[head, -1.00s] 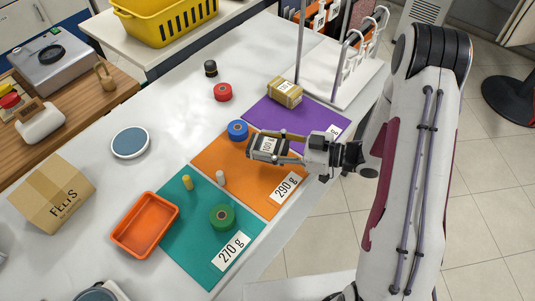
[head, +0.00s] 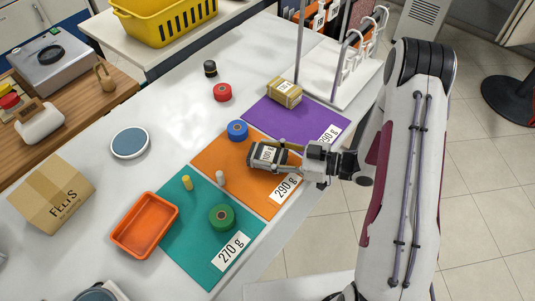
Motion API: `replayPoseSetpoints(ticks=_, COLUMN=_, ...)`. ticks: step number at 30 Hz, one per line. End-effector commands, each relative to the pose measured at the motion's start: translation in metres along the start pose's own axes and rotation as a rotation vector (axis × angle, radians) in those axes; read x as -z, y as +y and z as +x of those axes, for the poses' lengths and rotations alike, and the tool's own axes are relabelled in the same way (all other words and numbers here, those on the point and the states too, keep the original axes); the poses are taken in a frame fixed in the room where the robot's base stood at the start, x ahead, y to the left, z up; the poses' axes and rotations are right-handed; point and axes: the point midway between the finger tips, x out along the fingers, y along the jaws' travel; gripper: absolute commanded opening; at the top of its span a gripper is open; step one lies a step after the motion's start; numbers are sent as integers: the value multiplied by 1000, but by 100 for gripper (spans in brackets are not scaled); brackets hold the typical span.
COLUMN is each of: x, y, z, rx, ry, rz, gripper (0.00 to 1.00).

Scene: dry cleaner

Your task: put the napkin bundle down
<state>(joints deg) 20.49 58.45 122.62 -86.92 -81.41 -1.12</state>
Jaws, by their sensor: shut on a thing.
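My gripper (head: 277,156) is shut on a dark bundle with a white label (head: 267,155), which I take for the napkin bundle. The bundle is low over the orange mat (head: 218,162), near its upper right side. I cannot tell whether its underside touches the mat. The "290 g" card (head: 285,188) lies at the mat's lower right, just below my gripper. A blue roll (head: 237,131) stands at the mat's upper edge, left of and above the bundle. A small white cylinder (head: 220,178) stands at the lower left of the mat.
A teal mat (head: 188,238) holds a green roll (head: 221,217) and a yellow cylinder (head: 187,183). A purple mat (head: 290,125) lies beyond, with a tan bundle (head: 285,94). An orange tray (head: 145,225) is at left. A white rack (head: 345,80) stands at the back right.

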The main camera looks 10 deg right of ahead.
Motion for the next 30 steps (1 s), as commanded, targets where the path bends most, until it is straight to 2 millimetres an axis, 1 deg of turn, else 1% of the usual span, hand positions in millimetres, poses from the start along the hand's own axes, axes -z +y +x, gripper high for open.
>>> replayPoseSetpoints(ticks=4, x=-6, y=0, z=1, rx=0, ry=0, rz=1, gripper=20)
replayPoseSetpoints(ticks=18, x=-9, y=0, z=1, rx=0, ry=0, rz=0, gripper=20)
replayPoseSetpoints(ticks=19, x=-9, y=0, z=1, rx=0, ry=0, rz=0, gripper=48)
replayPoseSetpoints(ticks=20, x=-9, y=0, z=1, rx=0, ry=0, rz=0, gripper=55)
replayPoseSetpoints(ticks=21, x=-9, y=0, z=1, rx=0, ry=0, rz=0, gripper=59)
replayPoseSetpoints(ticks=30, x=-9, y=0, z=1, rx=0, ry=0, rz=0, gripper=59)
